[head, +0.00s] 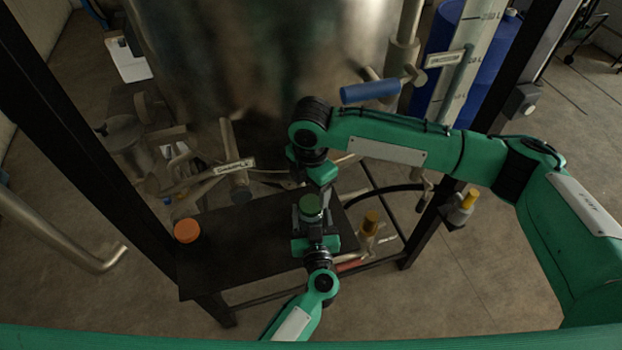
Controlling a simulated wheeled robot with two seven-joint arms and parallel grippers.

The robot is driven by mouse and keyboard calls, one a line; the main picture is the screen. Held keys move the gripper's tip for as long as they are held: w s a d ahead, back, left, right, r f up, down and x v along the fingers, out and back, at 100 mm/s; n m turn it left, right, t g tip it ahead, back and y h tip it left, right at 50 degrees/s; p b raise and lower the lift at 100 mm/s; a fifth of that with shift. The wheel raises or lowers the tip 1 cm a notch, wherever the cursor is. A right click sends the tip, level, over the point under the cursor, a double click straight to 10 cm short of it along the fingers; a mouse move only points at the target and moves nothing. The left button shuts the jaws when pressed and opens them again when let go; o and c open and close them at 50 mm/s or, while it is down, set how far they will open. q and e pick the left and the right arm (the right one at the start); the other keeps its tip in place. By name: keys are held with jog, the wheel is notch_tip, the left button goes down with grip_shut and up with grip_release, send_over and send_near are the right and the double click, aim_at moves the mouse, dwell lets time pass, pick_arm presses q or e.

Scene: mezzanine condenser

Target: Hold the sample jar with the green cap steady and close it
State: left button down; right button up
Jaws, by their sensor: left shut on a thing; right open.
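The sample jar's green cap (311,205) shows near the right side of the dark shelf, seen from above. The jar body under it is mostly hidden by the cap and my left gripper. My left gripper (309,222) comes from the front and is shut on the jar, below the cap. My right gripper (320,184) comes down from behind and above, open, with its fingers close over the far side of the cap. I cannot tell whether it touches the cap, or how far down the cap sits.
The dark shelf (235,245) has an orange-capped jar (187,230) at its left end, with bare shelf between. A large metal vessel (255,60) stands behind, with a "SAMPLE" pipe (234,168) and a blue-handled valve (370,91). Dark frame posts stand left and right.

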aim_at(311, 203)
jog(key=shift+f, duration=2.8)
jog(key=shift+c, duration=0.2)
jog(key=c, duration=1)
jog(key=shift+o, duration=0.2)
jog(key=shift+m, duration=0.9)
jog(key=o, duration=1.1)
jog(key=shift+o, duration=0.2)
jog(key=shift+r, duration=0.15)
notch_tip(311, 203, up, 7)
jog(key=shift+r, duration=0.1)
